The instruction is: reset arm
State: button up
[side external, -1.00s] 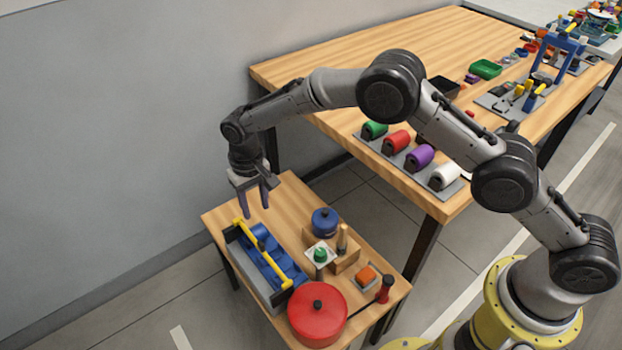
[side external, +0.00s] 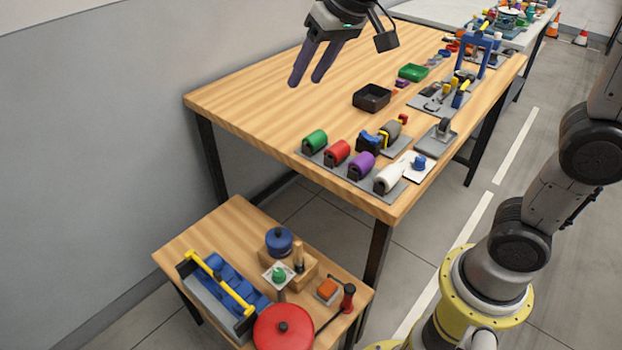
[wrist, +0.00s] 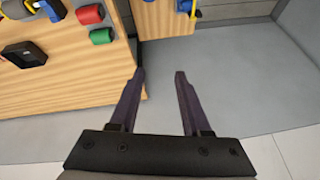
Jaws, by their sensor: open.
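My gripper (side external: 309,64) is open and empty, raised high above the far left part of the large wooden table (side external: 250,88) in the side view. Its two dark purple fingers point down and stand apart. In the wrist view my gripper (wrist: 159,75) shows nothing between its fingers, with grey floor and a table edge below. Most of my arm between the base and the gripper is outside the side view.
A low wooden table (side external: 215,225) holds a blue toolbox with a yellow handle (side external: 222,286), a red lidded pot (side external: 283,328) and a blue pot (side external: 279,240). The large table carries coloured rolls (side external: 338,152), a black tray (side external: 371,97) and a green tray (side external: 413,72).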

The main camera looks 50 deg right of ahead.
jog(key=s+d+f, duration=0.1)
jog(key=s+f, duration=0.2)
jog(key=s, duration=0.4)
jog(key=s+d+f+n, duration=0.1)
jog(key=s+d+f, duration=0.1)
jog(key=s, duration=0.5)
jog(key=s+d+f+n, duration=0.1)
jog(key=s+f, duration=0.3)
jog(key=s, duration=0.4)
jog(key=shift+d+h, duration=0.4)
jog(key=shift+d, duration=0.3)
jog(key=shift+s, duration=0.1)
dwell(0.3)
